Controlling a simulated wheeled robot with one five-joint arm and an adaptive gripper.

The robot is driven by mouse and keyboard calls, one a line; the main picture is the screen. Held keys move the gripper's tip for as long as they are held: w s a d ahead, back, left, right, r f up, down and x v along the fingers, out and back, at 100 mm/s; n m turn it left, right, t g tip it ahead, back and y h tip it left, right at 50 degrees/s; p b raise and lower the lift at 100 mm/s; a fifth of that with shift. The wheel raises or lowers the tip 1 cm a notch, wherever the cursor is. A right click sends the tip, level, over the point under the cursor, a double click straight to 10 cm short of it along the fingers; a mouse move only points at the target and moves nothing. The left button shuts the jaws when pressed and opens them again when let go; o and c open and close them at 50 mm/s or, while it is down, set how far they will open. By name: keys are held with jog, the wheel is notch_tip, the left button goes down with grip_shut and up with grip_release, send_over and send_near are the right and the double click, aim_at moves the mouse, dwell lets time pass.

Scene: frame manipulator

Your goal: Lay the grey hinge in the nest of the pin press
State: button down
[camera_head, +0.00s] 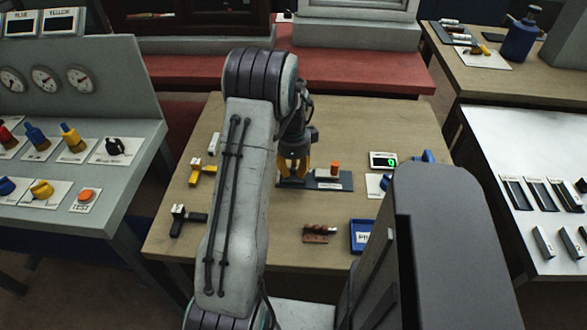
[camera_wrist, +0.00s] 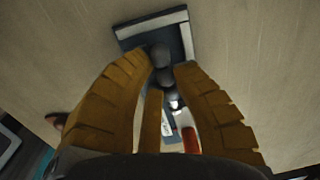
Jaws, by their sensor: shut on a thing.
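My gripper (camera_head: 293,168) is low over the left end of the pin press (camera_head: 333,184), which has a dark base, a pale block and an orange-red cap. In the wrist view its yellow fingers (camera_wrist: 164,72) are shut on the grey hinge (camera_wrist: 161,54), seen as dark rounded lumps between the tips. Beyond the tips lies the press's dark plate with a pale L-shaped edge (camera_wrist: 187,38). Whether the hinge touches the plate cannot be told. In the head view the fingers and arm hide the hinge. The press's red cap (camera_wrist: 190,140) shows behind the fingers.
A display reading 0 (camera_head: 383,160) stands right of the press. A blue tray (camera_head: 362,237) and a brown fixture (camera_head: 318,234) lie nearer on the wooden table. Yellow (camera_head: 203,174) and black (camera_head: 187,216) pieces lie at left. Bare table surrounds the press's front.

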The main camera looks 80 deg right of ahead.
jog(key=c, duration=1)
grip_release()
jog(key=shift+c, duration=0.2)
notch_tip(320, 180, up, 12)
jog(key=shift+a, duration=0.25)
